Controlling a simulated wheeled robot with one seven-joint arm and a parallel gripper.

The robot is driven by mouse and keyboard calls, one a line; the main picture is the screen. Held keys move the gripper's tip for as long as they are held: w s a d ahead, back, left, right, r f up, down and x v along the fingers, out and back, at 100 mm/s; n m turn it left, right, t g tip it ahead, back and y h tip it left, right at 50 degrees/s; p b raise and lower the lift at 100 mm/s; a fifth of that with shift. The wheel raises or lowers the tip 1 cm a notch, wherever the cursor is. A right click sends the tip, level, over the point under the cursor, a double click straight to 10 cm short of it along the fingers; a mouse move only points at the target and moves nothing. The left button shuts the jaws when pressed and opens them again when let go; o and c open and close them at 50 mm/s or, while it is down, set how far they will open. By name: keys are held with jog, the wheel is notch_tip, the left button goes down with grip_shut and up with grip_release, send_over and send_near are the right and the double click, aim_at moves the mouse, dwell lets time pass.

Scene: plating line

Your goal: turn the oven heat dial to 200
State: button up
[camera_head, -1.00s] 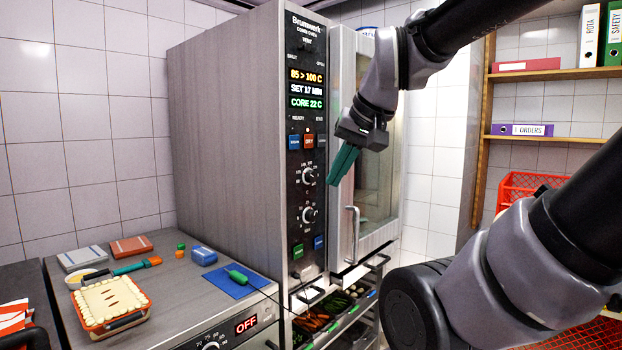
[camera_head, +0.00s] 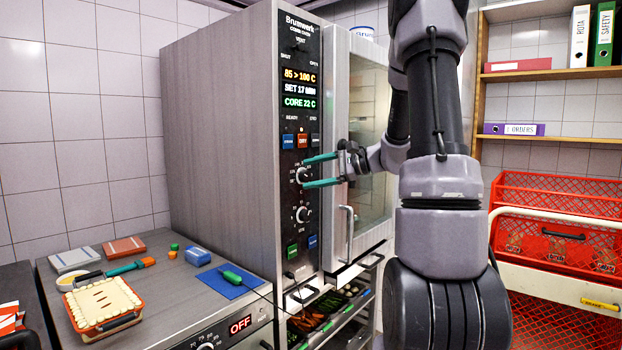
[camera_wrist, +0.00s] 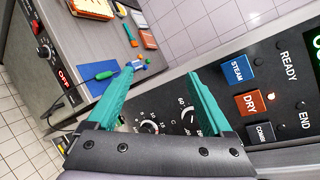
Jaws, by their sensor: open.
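The tall grey oven (camera_head: 215,130) has a black control panel with an upper dial (camera_head: 301,176) and a lower dial (camera_head: 302,214). The upper dial is probably the heat dial; its numbers are too small to read surely. The oven display (camera_head: 299,77) reads 85 > 100 C. My gripper (camera_head: 306,172) is open in front of the panel, its green fingers above and below the upper dial; I cannot tell whether they touch it. In the wrist view, the upper dial (camera_wrist: 187,117) is partly hidden by the right finger, and the lower dial (camera_wrist: 148,127) shows between the fingers.
STEAM and DRY buttons (camera_head: 302,141) sit just above the upper dial. The oven door handle (camera_head: 347,234) stands out at right. A counter (camera_head: 165,300) at left holds a pie (camera_head: 103,303) and a blue mat (camera_head: 232,288). Red crates (camera_head: 545,190) stand at right.

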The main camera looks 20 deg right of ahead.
aim_at(308, 176)
jog(key=w+d+f+m+t+h, duration=0.1)
jog(key=w+d+f+m+t, duration=0.15)
jog(key=d, duration=0.35)
jog(key=w+d+f+m+t+h, duration=0.1)
jog(key=w+d+m+t, duration=0.2)
jog(key=w+d, duration=0.15)
jog(key=shift+n+y, duration=0.25)
jog(key=shift+y, duration=0.05)
jog(key=x, duration=1)
jog(key=shift+w+d+f, duration=0.1)
jog(key=shift+d+f, duration=0.1)
jog(key=shift+f, duration=0.05)
grip_shut()
